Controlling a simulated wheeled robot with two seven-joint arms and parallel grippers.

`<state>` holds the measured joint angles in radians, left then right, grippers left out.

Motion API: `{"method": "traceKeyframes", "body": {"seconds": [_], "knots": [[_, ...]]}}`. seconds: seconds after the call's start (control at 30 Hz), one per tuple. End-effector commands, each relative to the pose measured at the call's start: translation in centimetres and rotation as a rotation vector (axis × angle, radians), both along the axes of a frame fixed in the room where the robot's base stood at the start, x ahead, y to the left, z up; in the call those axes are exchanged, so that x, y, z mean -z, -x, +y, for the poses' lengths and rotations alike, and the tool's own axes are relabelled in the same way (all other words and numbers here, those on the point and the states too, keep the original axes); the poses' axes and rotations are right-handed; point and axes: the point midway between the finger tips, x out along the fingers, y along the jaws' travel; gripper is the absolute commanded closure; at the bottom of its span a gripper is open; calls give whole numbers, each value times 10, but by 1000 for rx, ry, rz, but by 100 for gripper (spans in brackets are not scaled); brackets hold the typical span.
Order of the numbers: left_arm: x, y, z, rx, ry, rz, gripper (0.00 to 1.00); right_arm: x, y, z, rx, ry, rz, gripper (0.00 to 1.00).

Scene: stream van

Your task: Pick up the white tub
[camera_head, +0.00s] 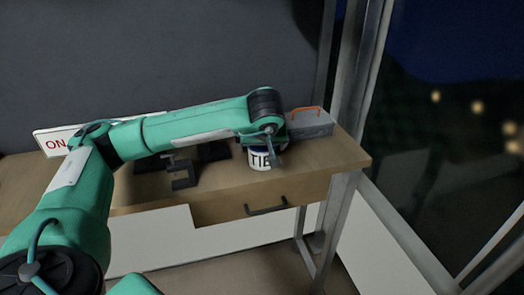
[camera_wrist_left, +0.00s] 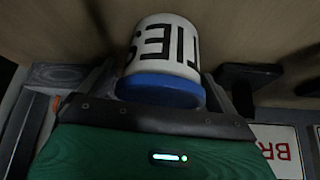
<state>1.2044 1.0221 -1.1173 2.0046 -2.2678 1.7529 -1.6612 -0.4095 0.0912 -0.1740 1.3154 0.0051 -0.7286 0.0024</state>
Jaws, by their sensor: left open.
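The white tub (camera_head: 259,161) stands on the wooden bench, with black lettering on its side. In the left wrist view the tub (camera_wrist_left: 165,48) shows a blue lid at the end closest to my gripper's body. My left gripper (camera_head: 268,148) is above and against the tub in the head view, hiding its top. In the left wrist view my left gripper (camera_wrist_left: 172,88) is open, with a finger on either side of the tub. Whether the fingers touch it cannot be told. My right gripper is not in view.
A grey box with an orange handle (camera_head: 311,122) stands right behind the tub. A dark bracket-like object (camera_head: 182,172) lies to the left. A white sign with red letters (camera_head: 52,142) stands at the back left. The bench's front edge has a drawer (camera_head: 235,208).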

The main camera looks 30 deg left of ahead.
Motion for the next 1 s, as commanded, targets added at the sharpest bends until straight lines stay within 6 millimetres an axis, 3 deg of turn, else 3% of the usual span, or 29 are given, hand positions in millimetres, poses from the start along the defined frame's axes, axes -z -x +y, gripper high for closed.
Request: {"method": "traceKeyframes", "body": {"seconds": [0.07, 0.3, 0.33, 0.77, 1.0], "knots": [[0, 0, 0, 0, 0, 0, 7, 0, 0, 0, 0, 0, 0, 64], [0, 0, 0, -1, 0, 0, 54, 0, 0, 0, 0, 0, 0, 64], [0, 0, 0, -1, 0, 0, 57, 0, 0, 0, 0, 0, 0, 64], [-12, 0, 0, -1, 0, -3, 57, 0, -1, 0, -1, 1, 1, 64], [-59, -1, 0, -2, 0, -8, 57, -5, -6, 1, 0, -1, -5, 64]]}}
